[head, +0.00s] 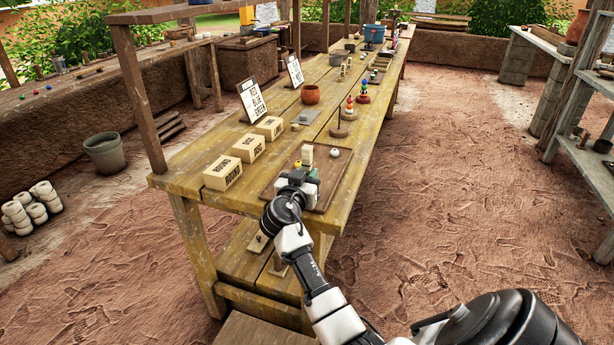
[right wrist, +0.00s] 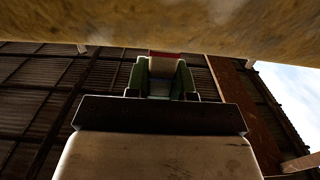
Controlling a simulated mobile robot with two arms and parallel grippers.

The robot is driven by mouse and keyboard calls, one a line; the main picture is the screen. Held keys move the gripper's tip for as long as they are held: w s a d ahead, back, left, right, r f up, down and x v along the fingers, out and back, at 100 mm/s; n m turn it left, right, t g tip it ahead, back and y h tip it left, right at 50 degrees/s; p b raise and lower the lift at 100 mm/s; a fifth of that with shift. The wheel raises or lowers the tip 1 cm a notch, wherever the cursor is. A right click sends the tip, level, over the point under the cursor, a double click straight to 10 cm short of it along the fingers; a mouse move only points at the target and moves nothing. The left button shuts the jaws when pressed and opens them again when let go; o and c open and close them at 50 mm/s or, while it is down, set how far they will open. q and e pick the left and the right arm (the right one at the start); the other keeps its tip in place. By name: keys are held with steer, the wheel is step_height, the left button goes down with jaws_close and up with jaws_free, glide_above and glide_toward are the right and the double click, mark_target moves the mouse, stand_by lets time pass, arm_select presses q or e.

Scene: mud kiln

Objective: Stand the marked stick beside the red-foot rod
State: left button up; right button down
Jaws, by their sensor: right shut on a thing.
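My right gripper (head: 299,176) is over the brown board at the near end of the table. In the right wrist view, its green-padded fingers (right wrist: 162,80) are shut on a pale stick (right wrist: 163,68), with a red patch (right wrist: 165,54) at its far end. I cannot make out marks on the stick. In the head view a pale upright block (head: 307,154) shows just beyond the gripper. My left gripper is not in view.
The brown board (head: 334,178) also bears a small pale ball (head: 334,152). Labelled wooden blocks (head: 222,173) line the table's left side, with a sign card (head: 252,100) behind. A round disc (head: 338,131), an orange pot (head: 310,94) and coloured stacks (head: 363,91) stand farther along.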

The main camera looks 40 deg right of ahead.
steer(key=c, duration=1)
jaws_free()
